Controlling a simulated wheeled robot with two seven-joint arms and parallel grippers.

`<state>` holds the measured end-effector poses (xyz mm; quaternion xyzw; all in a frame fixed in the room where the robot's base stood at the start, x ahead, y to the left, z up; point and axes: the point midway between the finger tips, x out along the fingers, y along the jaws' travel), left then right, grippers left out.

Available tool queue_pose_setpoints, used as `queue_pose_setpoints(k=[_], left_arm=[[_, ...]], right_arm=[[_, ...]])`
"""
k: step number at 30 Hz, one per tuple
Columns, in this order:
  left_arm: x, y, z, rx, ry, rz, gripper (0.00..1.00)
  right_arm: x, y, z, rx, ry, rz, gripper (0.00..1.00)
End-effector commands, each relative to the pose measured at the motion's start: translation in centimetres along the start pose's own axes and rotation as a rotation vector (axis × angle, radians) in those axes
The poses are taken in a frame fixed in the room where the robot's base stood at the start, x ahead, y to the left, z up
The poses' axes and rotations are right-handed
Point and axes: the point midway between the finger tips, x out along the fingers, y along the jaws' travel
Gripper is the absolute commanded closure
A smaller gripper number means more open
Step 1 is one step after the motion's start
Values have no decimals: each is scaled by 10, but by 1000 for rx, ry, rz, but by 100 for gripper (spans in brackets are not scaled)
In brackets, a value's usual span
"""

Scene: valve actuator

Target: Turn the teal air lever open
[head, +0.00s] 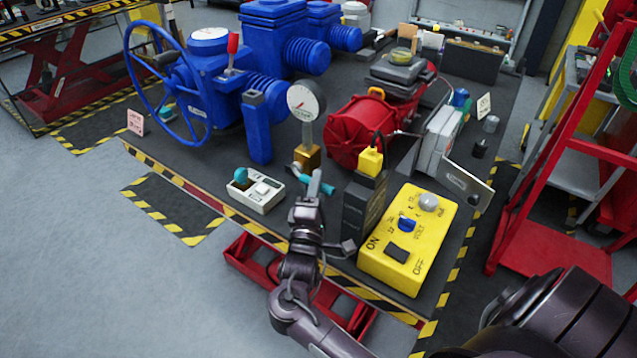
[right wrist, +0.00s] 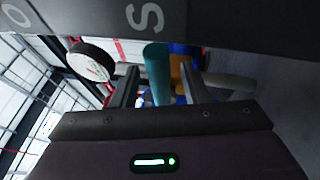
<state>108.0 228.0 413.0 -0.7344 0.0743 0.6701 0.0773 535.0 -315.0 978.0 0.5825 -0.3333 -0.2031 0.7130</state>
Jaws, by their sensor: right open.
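The teal air lever (head: 322,185) sticks out at the foot of the brass valve block (head: 307,156), below the white dial gauge (head: 304,101). My right gripper (head: 313,184) is at the lever, partly covering it from the head. In the right wrist view the teal lever (right wrist: 157,74) stands upright between the two open fingers of my right gripper (right wrist: 157,82). The brass block (right wrist: 181,74) shows behind it. I cannot tell whether a finger touches the lever. My left gripper is not in view.
A dark upright box (head: 362,212) and a yellow switch box (head: 409,238) stand close on the right. Behind are a blue valve actuator (head: 205,92) and a red motor (head: 360,130).

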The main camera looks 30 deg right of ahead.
Motion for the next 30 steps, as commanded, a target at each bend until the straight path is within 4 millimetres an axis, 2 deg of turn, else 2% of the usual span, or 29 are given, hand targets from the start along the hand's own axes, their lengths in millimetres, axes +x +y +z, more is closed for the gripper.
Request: queue_pose_setpoints(k=[3, 11, 20, 30], left_arm=[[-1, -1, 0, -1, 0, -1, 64], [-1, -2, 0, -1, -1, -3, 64], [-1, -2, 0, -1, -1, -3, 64], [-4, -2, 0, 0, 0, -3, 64]], right_arm=[[6, 0, 0, 0, 0, -1, 59], [7, -1, 0, 0, 0, -1, 60], [7, -1, 0, 0, 0, -2, 99], [9, 0, 1, -7, 2, -5, 100]])
